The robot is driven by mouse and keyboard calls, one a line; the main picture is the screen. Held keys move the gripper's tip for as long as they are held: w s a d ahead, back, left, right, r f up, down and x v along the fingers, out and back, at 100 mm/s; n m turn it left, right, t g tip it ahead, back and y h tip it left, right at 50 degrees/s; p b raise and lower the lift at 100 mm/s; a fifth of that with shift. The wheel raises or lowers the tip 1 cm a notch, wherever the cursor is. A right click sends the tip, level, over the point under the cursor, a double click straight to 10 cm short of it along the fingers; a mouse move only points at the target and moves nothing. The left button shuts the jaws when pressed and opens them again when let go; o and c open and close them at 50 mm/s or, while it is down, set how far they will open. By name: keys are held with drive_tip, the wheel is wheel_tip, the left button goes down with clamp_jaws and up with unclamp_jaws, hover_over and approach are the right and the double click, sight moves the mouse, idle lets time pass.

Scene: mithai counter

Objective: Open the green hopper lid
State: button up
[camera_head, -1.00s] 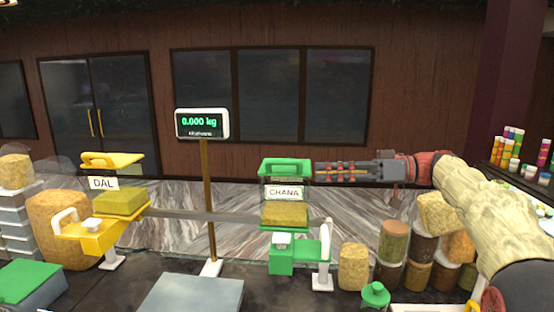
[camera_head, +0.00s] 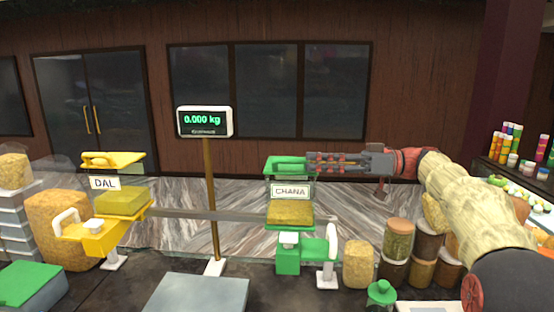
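The green hopper lid (camera_head: 286,160) sits flat on top of the clear hopper labelled CHANA (camera_head: 291,191), and a raised handle shows on it. The hopper holds yellow-brown grains and stands over a green dispenser body (camera_head: 288,262). My gripper (camera_head: 309,161) comes in level from the right, with its fingertips at the right side of the lid handle. The fingers overlap the lid in the picture; I cannot tell whether they touch it. They lie nearly in line, and the gap between them is not clear.
A yellow DAL hopper (camera_head: 124,203) stands at the left. A scale display (camera_head: 204,121) on a pole reads 0.000 kg between the hoppers. Several filled jars (camera_head: 398,240) stand below my arm. A grey block (camera_head: 196,294) is at the front.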

sight(280, 160)
drive_tip(key=a, duration=0.3)
drive_tip(key=a+p, duration=0.1)
drive_tip(key=a, duration=0.5)
drive_tip(key=shift+w+a, duration=0.25)
drive_tip(key=shift+a, duration=0.15)
drive_tip(key=c, duration=0.3)
drive_tip(key=shift+w+f, duration=0.1)
drive_tip(key=shift+f, duration=0.05)
clamp_jaws()
